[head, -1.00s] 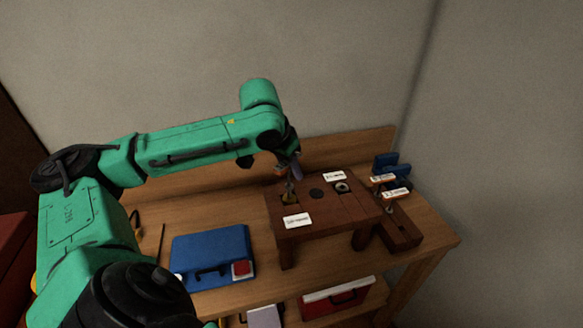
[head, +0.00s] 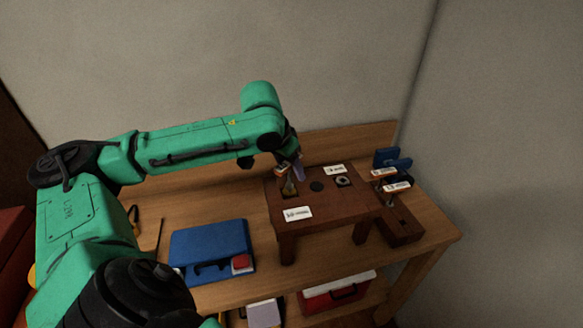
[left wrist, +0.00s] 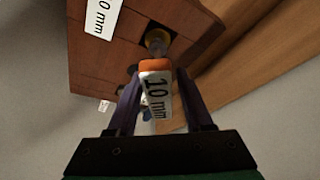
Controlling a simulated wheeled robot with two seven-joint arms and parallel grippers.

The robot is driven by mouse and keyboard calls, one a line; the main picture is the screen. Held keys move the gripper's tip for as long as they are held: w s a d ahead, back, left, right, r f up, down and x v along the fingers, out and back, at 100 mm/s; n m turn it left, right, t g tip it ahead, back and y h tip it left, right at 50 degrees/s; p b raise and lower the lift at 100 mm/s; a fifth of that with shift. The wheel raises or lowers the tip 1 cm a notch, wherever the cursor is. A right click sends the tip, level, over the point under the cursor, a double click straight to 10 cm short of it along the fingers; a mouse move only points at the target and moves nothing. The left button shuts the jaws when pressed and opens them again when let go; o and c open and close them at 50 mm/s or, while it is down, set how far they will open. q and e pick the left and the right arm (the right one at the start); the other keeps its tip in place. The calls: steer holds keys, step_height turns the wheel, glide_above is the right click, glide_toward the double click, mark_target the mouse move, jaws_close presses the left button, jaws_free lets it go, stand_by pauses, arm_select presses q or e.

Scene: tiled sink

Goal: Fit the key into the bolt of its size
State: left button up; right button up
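My left gripper (head: 291,167) is above the left end of a brown wooden block stand. It is shut on a key (left wrist: 155,82) with an orange top and a white "10 mm" tag. Just beyond the key in the left wrist view is a brass-coloured bolt (left wrist: 157,40) in a square dark opening. The key's lower end is hidden, so I cannot tell whether it touches the bolt. A white label (left wrist: 102,17), partly cut off and ending "0 mm", lies beside this opening. The stand (head: 325,212) also has a silvery bolt (head: 343,181) at its right. My right gripper is not in view.
More tagged keys (head: 397,187) stand in a brown rack (head: 403,228) right of the stand. A blue case (head: 212,249) lies at the left on the wooden bench. A red box (head: 335,296) is on the shelf below. A backboard and wall stand behind.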

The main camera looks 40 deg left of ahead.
arm_select(q)
steer(key=shift+r, duration=0.1)
steer(key=shift+s+r, duration=0.1)
steer(key=shift+r, duration=0.2)
steer(key=v, duration=1.3)
steer(key=shift+s+r, duration=0.15)
steer(key=shift+r, duration=0.2)
steer(key=shift+f, duration=0.1)
